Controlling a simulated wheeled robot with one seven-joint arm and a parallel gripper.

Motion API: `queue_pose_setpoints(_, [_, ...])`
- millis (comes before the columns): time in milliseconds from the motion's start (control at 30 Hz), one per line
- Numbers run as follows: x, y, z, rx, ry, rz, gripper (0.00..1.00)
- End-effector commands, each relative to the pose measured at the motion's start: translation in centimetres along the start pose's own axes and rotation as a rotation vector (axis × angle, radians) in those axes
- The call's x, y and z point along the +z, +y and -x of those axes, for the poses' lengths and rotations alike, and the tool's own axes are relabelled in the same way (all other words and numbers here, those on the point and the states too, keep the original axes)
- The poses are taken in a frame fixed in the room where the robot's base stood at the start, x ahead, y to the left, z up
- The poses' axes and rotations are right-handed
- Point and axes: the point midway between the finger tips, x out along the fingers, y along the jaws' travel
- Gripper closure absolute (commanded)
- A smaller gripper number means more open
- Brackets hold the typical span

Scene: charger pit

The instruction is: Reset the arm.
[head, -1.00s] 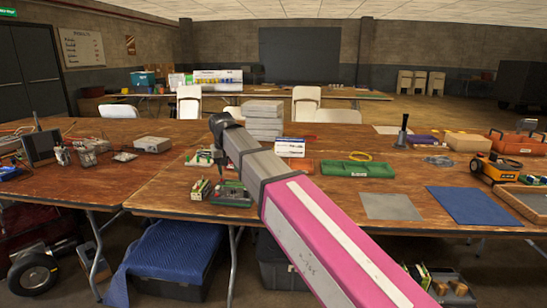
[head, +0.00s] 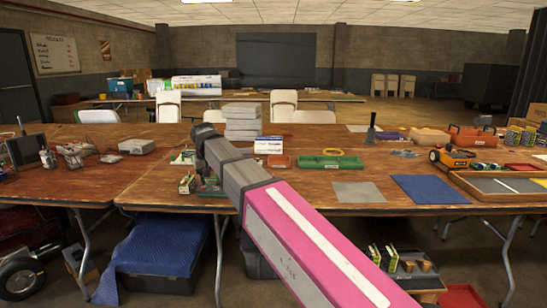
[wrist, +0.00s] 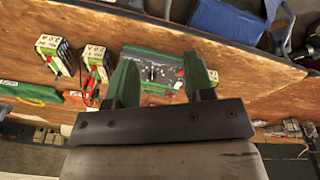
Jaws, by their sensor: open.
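My arm (head: 290,240), pink and grey, reaches out from the bottom of the head view over the wooden table and leans to the left. Its far end hides my gripper there. In the wrist view my gripper (wrist: 161,66) shows two green fingers, spread apart with nothing held. Below or beyond them lies a green charger (wrist: 150,68) with a dark panel. The fingers partly cover it, and I cannot tell the gap between them.
Battery-like packs (wrist: 97,62) lie by the charger. The wooden table (head: 300,191) also bears stacked grey boxes (head: 241,122), a green tray (head: 330,162) and a blue mat (head: 432,189). A blue-covered crate (head: 160,250) stands below. Floor at the lower right holds several items.

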Motion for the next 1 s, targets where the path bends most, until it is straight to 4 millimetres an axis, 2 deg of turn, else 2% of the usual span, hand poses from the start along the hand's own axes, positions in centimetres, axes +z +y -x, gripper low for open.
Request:
queue_pose_setpoints(367, [2.2, 5.4, -5.5, 0.001, -0.024, -0.047, 0.52])
queue_pose_setpoints(567, [4.9, 10.2, -10.3, -0.002, -0.047, -0.093, 0.52])
queue_pose_setpoints(767, [10.1, 17.0, -16.9, -0.008, -0.080, -0.166, 0.52])
queue_pose_setpoints(1000, [17.9, 24.0, -23.7, -0.022, -0.115, -0.260, 0.52])
